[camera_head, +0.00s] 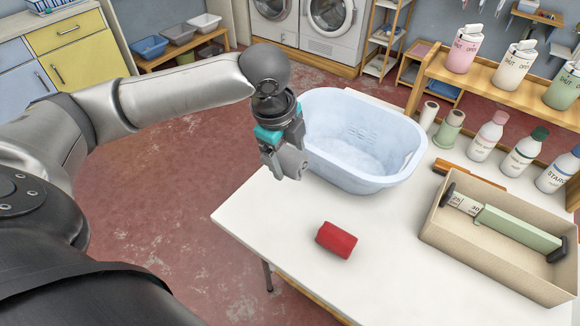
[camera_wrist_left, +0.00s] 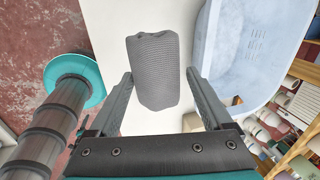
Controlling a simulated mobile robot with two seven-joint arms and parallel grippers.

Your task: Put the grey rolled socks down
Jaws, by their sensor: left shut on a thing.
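The grey rolled socks (camera_wrist_left: 153,75) are a ribbed grey roll between the two fingers of my left gripper (camera_wrist_left: 159,78) in the wrist view. The gripper is shut on them. In the head view my left gripper (camera_head: 285,165) hangs over the far left part of the white table (camera_head: 262,222), just left of the blue basin. There the grey of the socks is hard to tell from the grey fingers. The gap between the socks and the table top cannot be judged exactly. My right gripper is not in view.
A pale blue basin (camera_head: 362,135) stands right beside my left gripper. A red roll (camera_head: 336,240) lies nearer on the table. A beige box (camera_head: 500,237) is at the right, with several bottles (camera_head: 487,137) behind it. White table top is bare around the red roll.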

